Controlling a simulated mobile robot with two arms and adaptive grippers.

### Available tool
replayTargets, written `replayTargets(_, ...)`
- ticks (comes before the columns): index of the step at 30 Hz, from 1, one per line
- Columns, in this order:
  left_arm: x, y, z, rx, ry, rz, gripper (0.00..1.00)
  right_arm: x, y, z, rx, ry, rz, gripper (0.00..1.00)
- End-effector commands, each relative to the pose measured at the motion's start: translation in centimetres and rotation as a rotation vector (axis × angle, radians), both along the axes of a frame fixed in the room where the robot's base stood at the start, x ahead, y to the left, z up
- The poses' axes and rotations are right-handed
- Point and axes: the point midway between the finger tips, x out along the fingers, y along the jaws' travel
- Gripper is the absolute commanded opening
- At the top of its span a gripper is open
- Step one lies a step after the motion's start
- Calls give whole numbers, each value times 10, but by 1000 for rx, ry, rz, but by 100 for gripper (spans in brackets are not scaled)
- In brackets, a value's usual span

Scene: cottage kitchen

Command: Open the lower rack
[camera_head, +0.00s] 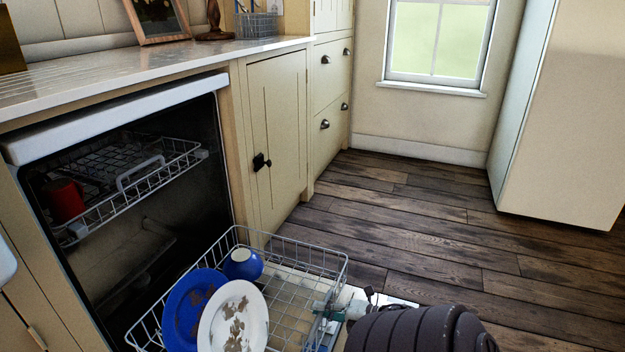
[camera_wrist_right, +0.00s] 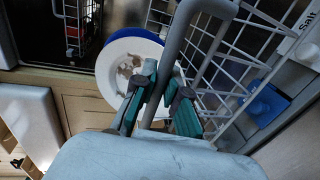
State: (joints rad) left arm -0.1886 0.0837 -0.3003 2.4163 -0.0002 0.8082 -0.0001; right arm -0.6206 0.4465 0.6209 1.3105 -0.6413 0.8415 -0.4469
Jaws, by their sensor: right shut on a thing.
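The lower rack (camera_head: 298,262) is a wire basket standing well out of the dishwasher, over its lowered door (camera_head: 392,300). It holds a blue plate (camera_head: 184,312), a white plate with brown stains (camera_head: 236,318) and a blue cup (camera_head: 243,264). My right gripper (camera_head: 326,322) is at the rack's front side. In the right wrist view, the teal-padded fingers of my right gripper (camera_wrist_right: 164,97) are shut on the rack's grey handle (camera_wrist_right: 181,40). My left gripper does not show.
The upper rack (camera_head: 135,200) is inside the dishwasher with a red cup (camera_head: 66,200). A cupboard (camera_head: 277,135) and drawers (camera_head: 333,90) stand beside it. The wooden floor (camera_head: 430,220) is clear towards the window and the large pale cabinet or fridge (camera_head: 565,110).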

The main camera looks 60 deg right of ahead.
Motion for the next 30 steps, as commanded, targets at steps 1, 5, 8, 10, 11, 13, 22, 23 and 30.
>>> replayTargets(1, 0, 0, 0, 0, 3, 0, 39, -2, 1, 0, 0, 0, 2, 0)
replayTargets(5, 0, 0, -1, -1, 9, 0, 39, -5, 1, 0, 1, 0, 3, 0)
replayTargets(8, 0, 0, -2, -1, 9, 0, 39, -6, 1, 0, 1, 0, 3, 0)
replayTargets(10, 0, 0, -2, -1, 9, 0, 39, -6, 1, -1, 1, 0, 3, 0)
replayTargets(11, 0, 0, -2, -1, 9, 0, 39, -6, 1, -1, 1, 0, 3, 0)
replayTargets(13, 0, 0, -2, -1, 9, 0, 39, -6, 1, -1, 1, 0, 3, 0)
replayTargets(22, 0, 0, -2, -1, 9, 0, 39, -5, 0, 0, 0, 0, 2, 24)
replayTargets(23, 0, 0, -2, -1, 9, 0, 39, -5, 0, 0, 0, 0, 2, 24)
replayTargets(30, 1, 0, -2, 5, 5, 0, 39, -14, -1, 0, 1, 3, 1, 24)
